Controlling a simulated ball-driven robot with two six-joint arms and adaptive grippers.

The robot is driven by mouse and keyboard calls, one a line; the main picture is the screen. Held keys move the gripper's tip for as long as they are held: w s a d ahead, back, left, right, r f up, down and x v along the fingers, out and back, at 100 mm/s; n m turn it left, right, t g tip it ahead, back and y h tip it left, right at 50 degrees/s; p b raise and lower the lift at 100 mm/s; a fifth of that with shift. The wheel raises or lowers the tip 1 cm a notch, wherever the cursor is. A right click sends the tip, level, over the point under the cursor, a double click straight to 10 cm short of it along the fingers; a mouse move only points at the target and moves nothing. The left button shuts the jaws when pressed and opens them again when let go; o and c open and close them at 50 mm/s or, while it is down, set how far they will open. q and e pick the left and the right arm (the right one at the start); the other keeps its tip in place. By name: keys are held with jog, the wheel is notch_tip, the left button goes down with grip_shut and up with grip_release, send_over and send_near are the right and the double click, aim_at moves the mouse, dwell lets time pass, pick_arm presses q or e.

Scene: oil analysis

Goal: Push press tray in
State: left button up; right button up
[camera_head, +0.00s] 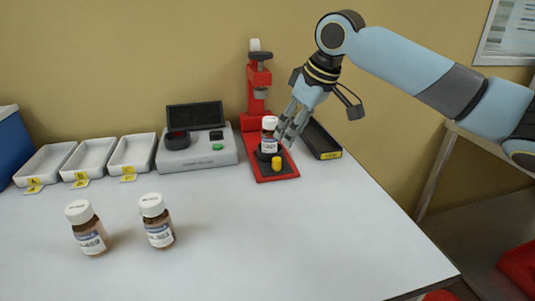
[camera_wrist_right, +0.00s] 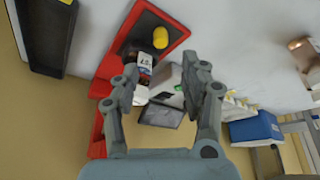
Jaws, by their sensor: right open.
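The red press (camera_head: 258,85) stands at the back of the table. Its red and black tray (camera_head: 287,174) extends toward the front and has a yellow knob (camera_head: 277,162); the knob also shows in the right wrist view (camera_wrist_right: 160,37). A brown bottle with a white cap and a label (camera_head: 269,138) stands upright on the tray behind the knob. My right gripper (camera_head: 288,133) is open, just right of the bottle; its open fingers also show in the right wrist view (camera_wrist_right: 164,78). I cannot tell whether a finger touches the bottle. My left gripper is out of view.
A black bin (camera_head: 322,143) stands right of the press. A grey analyzer (camera_head: 196,152) with a dark screen is at its left, then white trays (camera_head: 90,156) with yellow labels. Two bottles (camera_head: 86,228) (camera_head: 157,221) stand at front left. The front right tabletop is clear.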

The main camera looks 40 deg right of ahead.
aim_at(279, 159)
jog(key=b+x, duration=0.1)
jog(key=x, duration=0.8)
jog(key=shift+f, duration=0.3)
jog(key=shift+w+f, duration=0.15)
jog(key=shift+f, duration=0.2)
jog(key=shift+c, duration=1.4)
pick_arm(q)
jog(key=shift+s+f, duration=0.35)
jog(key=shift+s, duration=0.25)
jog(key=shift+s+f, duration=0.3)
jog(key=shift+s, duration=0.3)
pick_arm(e)
grip_shut()
